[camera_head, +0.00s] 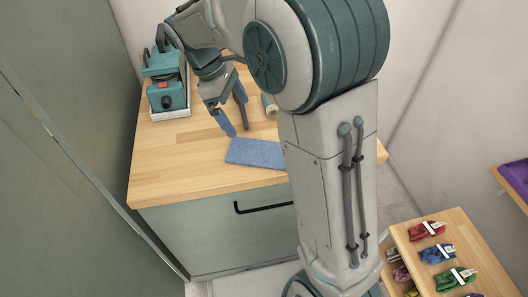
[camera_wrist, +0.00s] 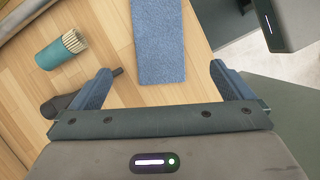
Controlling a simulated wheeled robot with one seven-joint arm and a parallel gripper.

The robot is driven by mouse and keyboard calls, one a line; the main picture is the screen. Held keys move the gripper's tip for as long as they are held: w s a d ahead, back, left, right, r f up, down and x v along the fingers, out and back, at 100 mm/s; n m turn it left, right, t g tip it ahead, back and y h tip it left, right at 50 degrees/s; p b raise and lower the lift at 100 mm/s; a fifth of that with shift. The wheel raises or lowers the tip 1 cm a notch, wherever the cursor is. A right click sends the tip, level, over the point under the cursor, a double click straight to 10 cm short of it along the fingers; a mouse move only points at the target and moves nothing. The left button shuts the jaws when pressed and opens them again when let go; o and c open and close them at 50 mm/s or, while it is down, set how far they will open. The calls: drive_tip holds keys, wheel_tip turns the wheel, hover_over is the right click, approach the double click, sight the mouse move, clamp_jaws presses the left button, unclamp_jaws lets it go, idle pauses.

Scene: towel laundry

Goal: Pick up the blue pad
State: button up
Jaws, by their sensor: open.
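The blue pad (camera_head: 256,153) is a flat, soft-looking rectangle lying on the wooden countertop (camera_head: 170,180) near its front edge. My arm hides its right end in the head view. It also shows in the wrist view (camera_wrist: 158,40), running out of the top of the frame, ahead of my gripper and roughly midway between the fingers. My gripper (camera_head: 236,118) hangs above the counter, just behind and left of the pad in the head view. In the wrist view my gripper (camera_wrist: 162,82) has its two blue-grey fingers spread wide with nothing between them.
A teal machine (camera_head: 165,82) stands on the counter's back left. A teal-wrapped roll with a bristly end (camera_wrist: 61,50) lies left of the pad. A dark handle (camera_head: 262,208) is on the cabinet front. Bundles of coloured cloth (camera_head: 437,253) lie on a wooden unit at lower right.

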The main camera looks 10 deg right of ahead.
approach(264, 152)
wheel_tip(264, 152, down, 2)
drive_tip(key=shift+s+f, duration=0.15)
drive_tip(key=shift+f, duration=0.05)
drive_tip(key=x, duration=0.4)
drive_tip(key=shift+s+d+r+p, duration=0.1)
drive_tip(key=shift+d+p, duration=0.25)
drive_tip(key=shift+d, duration=0.05)
drive_tip(key=shift+d+f, duration=0.2)
drive_tip(key=shift+f, duration=0.3)
drive_tip(key=c, duration=0.9)
drive_tip(key=shift+r, duration=0.1)
